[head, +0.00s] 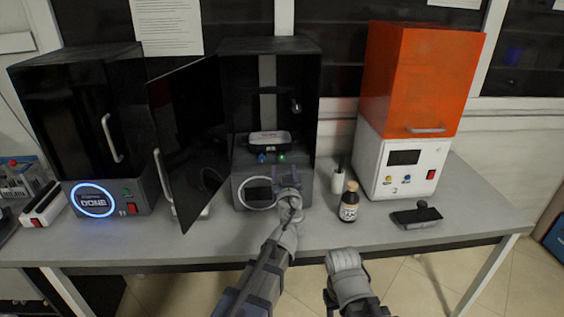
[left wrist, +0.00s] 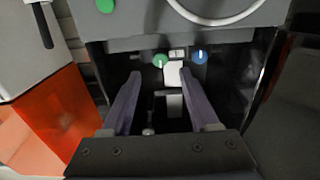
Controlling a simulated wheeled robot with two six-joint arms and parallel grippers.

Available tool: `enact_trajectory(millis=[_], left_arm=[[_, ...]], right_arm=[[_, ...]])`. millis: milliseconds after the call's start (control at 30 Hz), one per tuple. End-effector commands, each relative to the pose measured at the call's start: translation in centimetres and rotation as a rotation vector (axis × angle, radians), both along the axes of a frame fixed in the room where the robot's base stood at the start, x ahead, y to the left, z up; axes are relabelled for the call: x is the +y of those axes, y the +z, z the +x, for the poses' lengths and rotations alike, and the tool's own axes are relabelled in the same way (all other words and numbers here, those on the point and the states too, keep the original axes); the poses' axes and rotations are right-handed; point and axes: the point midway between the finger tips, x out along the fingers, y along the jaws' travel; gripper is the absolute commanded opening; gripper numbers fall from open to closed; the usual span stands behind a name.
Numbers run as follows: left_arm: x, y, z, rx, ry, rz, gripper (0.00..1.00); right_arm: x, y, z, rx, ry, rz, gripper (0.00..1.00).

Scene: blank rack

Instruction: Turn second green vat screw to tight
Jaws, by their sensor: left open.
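The middle printer (head: 301,185) stands with its dark door (head: 190,140) swung open to the left. Inside is a dark vat (head: 268,140), with a blue screw (head: 262,158) and a green screw (head: 281,157) at its front. In the left wrist view, the picture is turned over, and the green screw (left wrist: 160,61) and the blue screw (left wrist: 200,57) show beyond the fingertips. My left gripper (head: 287,179) is open and empty at the printer's front, near the green screw and apart from it. My right arm's end (head: 347,275) is low in front of the table; its fingers do not show clearly.
A closed black printer (head: 80,120) reading DONE stands left. An orange-hooded printer (head: 420,80) stands right. A brown bottle (head: 349,203), a white container (head: 337,179) and a dark scraper-like tool (head: 417,216) are on the grey table (head: 330,232). The open door bounds the left side.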

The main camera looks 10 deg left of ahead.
Motion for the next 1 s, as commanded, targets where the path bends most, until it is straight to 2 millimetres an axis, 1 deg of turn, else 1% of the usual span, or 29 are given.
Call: enact_trajectory(millis=[33, 300, 400, 533, 733, 767, 1000], left_arm=[[0.2, 0.0, 0.8, 0.000, 0.001, 0.000, 0.61], [1.3, 0.0, 4.8, 0.001, 0.002, 0.000, 0.61], [1.7, 0.0, 6.0, 0.001, 0.002, 0.000, 0.61], [1.9, 0.0, 6.6, 0.001, 0.001, 0.000, 0.61], [1.9, 0.0, 6.5, 0.001, 0.001, 0.000, 0.61], [1.9, 0.0, 6.5, 0.001, 0.001, 0.000, 0.60], [1.9, 0.0, 6.5, 0.001, 0.001, 0.000, 0.33]], right_arm=[[0.0, 0.0, 0.0, 0.000, 0.000, 0.000, 0.50], [0.0, 0.0, 0.0, 0.000, 0.000, 0.000, 0.50], [0.0, 0.0, 0.0, 0.000, 0.000, 0.000, 0.50], [0.0, 0.0, 0.0, 0.000, 0.000, 0.000, 0.50], [0.0, 0.0, 0.0, 0.000, 0.000, 0.000, 0.50], [0.0, 0.0, 0.0, 0.000, 0.000, 0.000, 0.50], [0.0, 0.0, 0.0, 0.000, 0.000, 0.000, 0.50]])
